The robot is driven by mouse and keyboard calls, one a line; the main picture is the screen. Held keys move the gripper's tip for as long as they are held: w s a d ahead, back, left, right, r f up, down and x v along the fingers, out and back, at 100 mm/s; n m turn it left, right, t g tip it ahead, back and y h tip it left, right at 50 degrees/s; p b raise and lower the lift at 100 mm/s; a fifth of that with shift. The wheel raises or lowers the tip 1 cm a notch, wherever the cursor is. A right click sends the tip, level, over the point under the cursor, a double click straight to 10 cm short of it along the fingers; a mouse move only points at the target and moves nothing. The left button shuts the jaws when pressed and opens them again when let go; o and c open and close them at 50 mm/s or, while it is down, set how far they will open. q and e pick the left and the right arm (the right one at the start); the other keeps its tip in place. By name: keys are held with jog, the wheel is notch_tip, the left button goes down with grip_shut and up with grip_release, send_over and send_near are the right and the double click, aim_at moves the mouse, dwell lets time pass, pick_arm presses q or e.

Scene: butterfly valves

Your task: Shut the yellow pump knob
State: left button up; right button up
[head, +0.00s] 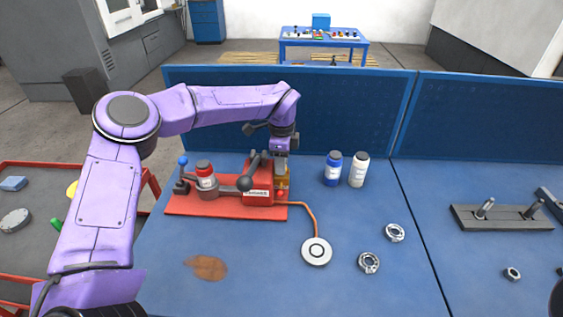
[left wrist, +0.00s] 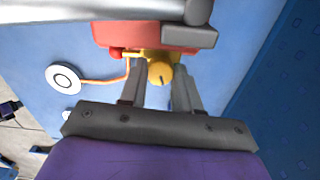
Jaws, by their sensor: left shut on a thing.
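The red pump unit (head: 257,182) stands on a red base plate (head: 230,211) on the blue table. In the head view the yellow part (head: 283,182) is mostly hidden under my left gripper (head: 281,168). My left gripper points down at the pump's right end. In the left wrist view its fingers (left wrist: 160,84) lie on both sides of the knob, shut on it. My right gripper is not in view.
A black-handled lever (head: 245,183) and a red-capped jar (head: 205,175) are left of the gripper. A copper tube runs to a white disc (head: 317,251). Blue (head: 333,169) and white (head: 358,170) bottles stand to the right. A blue panel (head: 290,110) rises behind.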

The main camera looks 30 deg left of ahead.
pick_arm(q)
jog(key=shift+f+m+b, duration=0.2)
jog(key=shift+m+b, duration=0.1)
jog(key=shift+m, duration=0.2)
jog(key=shift+r+m, duration=0.15)
jog(key=shift+m, duration=0.75)
jog(key=o, duration=1.1)
jog(key=shift+c, duration=0.2)
